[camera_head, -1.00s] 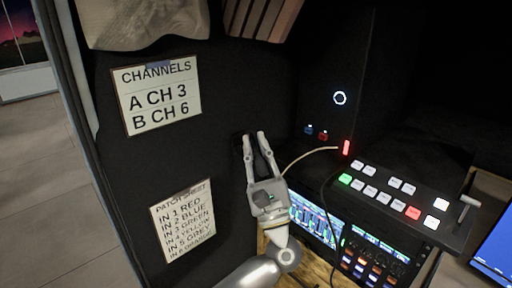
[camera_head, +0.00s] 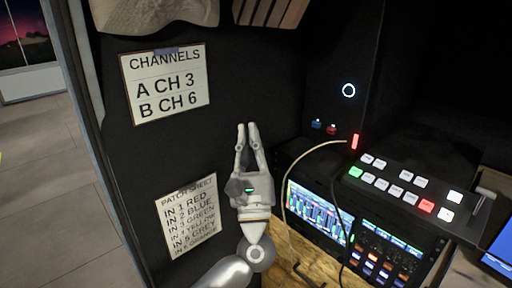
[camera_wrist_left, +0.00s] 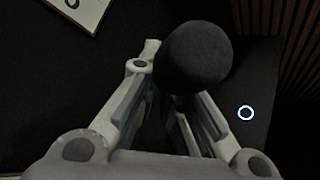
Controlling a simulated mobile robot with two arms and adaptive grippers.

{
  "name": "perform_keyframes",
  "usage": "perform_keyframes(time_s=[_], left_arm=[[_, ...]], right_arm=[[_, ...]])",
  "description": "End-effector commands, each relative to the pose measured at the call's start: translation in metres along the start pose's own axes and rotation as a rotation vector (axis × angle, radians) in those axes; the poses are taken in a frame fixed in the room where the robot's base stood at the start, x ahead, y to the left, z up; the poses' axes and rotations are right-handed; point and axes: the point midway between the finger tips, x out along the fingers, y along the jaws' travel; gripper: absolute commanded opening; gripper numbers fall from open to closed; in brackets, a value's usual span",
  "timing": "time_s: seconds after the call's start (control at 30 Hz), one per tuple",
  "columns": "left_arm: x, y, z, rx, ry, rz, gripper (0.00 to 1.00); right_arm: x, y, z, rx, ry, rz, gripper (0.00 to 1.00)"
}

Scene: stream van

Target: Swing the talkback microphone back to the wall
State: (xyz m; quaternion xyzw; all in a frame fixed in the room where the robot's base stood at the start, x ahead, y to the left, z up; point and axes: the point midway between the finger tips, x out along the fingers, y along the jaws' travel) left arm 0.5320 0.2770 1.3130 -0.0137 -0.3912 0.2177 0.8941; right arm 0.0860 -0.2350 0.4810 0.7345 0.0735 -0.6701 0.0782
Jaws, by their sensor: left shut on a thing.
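The talkback microphone shows in the left wrist view as a dark, rounded foam head (camera_wrist_left: 197,58) at the far end of my fingers. My left gripper (camera_head: 247,126) is upright in front of the black wall, its fingers pointing up. It also shows in the left wrist view (camera_wrist_left: 172,85), shut on the microphone, with the foam head sticking out beyond the fingers. In the head view the microphone is hard to tell from the black wall (camera_head: 180,145) behind it. My right gripper is not in view.
A channels sign (camera_head: 167,85) and a patch sheet (camera_head: 190,215) hang on the wall. A switcher panel with lit buttons (camera_head: 400,185) and a screen (camera_head: 318,212) stand to the right. A pale cable (camera_head: 287,180) loops down between my gripper and the equipment.

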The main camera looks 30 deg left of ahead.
Motion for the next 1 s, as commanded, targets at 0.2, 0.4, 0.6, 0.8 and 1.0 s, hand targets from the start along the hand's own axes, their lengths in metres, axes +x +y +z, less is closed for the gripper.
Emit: perform_keyframes(time_s=[0.2, 0.4, 0.6, 0.8, 1.0], left_arm=[[0.001, 0.028, -0.001, -0.132, 0.036, -0.139, 0.0], [0.008, 0.049, -0.003, -0.25, 0.069, -0.258, 0.0], [0.016, 0.065, -0.006, -0.345, 0.095, -0.35, 0.0], [0.023, 0.073, -0.007, -0.407, 0.114, -0.408, 0.0], [0.027, 0.077, -0.008, -0.436, 0.123, -0.435, 0.0]], right_arm=[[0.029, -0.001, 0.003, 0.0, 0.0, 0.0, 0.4], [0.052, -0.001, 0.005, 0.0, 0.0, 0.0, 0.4], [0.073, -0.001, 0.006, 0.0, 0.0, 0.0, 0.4], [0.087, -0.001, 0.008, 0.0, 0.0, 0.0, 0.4], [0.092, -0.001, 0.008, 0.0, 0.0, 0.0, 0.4]])
